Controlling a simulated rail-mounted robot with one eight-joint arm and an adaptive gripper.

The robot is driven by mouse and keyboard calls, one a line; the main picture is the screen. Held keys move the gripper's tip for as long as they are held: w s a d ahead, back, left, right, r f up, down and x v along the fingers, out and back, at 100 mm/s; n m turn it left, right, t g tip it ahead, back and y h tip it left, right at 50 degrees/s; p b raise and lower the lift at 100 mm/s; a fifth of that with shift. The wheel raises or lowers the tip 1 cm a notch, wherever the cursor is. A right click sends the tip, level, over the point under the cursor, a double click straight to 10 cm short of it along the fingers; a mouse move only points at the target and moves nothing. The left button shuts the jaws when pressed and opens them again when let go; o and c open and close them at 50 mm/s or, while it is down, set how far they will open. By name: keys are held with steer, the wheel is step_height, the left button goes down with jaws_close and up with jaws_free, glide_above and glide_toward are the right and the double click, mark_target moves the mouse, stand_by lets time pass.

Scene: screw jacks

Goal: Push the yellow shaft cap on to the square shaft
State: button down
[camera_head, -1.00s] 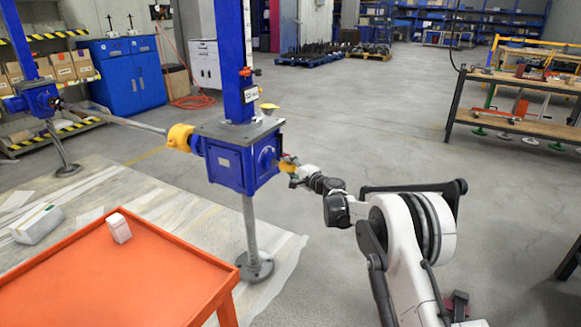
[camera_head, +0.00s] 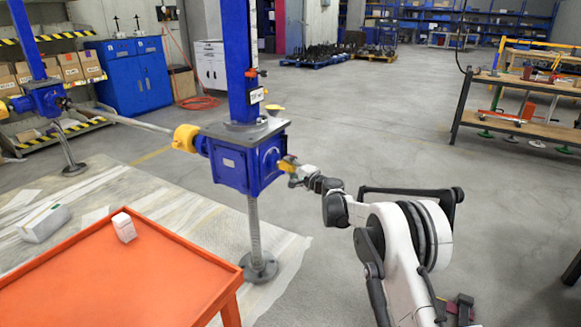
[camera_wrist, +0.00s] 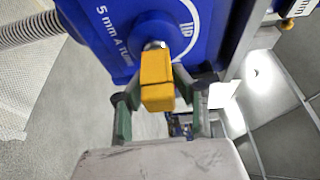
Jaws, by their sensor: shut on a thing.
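The yellow shaft cap (camera_wrist: 156,82) is between the fingers of my gripper (camera_wrist: 158,100) in the wrist view, at the face of the blue screw jack gearbox (camera_wrist: 120,35). A bit of the round metal collar (camera_wrist: 154,45) shows just behind the cap. The square shaft itself is hidden, so I cannot tell how far the cap sits over it. In the head view the cap (camera_head: 287,163) is a small yellow shape at the right side of the gearbox (camera_head: 232,168), and my gripper (camera_head: 296,173) is shut on it from the right.
An orange tray table (camera_head: 150,270) with a small white box (camera_head: 123,227) stands at the front left. A yellow coupling (camera_head: 185,138) and long shaft join the gearbox to a second jack (camera_head: 45,97). A workbench (camera_head: 525,105) stands at the right. Floor between is clear.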

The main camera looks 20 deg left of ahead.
steer(key=shift+a, duration=0.3)
steer(key=c, duration=1.3)
jaws_free()
steer(key=shift+c, duration=0.2)
steer(key=shift+d, duration=0.15)
steer(key=v, duration=1.1)
steer(key=shift+s+d, duration=0.25)
steer(key=shift+d, duration=0.1)
